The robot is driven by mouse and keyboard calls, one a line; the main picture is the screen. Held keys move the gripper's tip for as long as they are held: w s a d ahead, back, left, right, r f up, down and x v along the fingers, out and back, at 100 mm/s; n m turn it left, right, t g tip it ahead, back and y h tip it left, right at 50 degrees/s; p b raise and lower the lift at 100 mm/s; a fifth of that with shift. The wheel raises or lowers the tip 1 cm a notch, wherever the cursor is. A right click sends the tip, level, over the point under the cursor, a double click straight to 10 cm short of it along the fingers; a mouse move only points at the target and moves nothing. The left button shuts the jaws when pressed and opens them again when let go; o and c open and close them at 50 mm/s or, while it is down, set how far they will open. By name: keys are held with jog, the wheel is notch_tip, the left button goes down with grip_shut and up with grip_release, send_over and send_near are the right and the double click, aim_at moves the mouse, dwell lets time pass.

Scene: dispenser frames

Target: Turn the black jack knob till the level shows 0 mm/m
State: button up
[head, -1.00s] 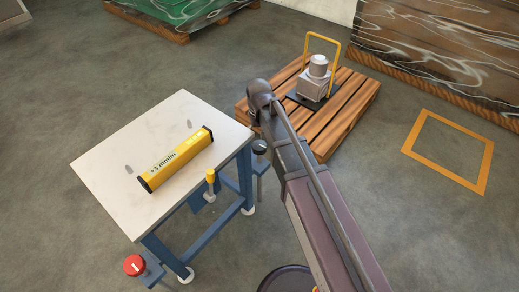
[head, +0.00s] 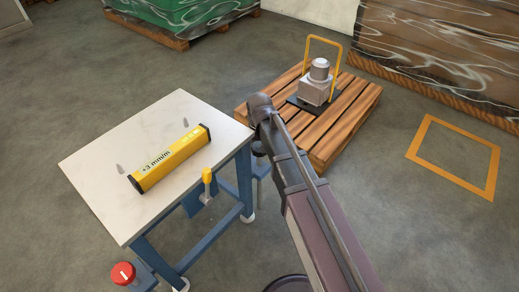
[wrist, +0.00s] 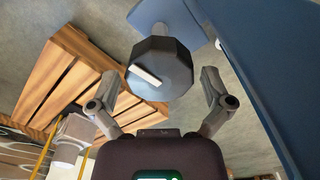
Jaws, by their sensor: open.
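The black jack knob (wrist: 160,68) is many-sided with a white mark, and fills the middle of the wrist view. In the head view the knob (head: 257,148) is mostly hidden behind my arm at the table's right corner. My gripper (wrist: 159,88) is open, one finger on each side of the knob's near part, with gaps visible on both sides. In the head view my arm hides the fingers. The yellow level (head: 170,158) lies on the white table (head: 110,200); its display appears to read +3 mm/m.
A red knob (head: 123,273) is at the table's near corner and a yellow-topped knob (head: 207,176) at its front edge. A wooden pallet (head: 345,125) carries a grey machine (head: 317,84) behind my arm. An orange floor frame (head: 410,142) lies at right.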

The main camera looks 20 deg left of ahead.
jog(key=c, duration=0.9)
jog(key=shift+n, duration=0.6)
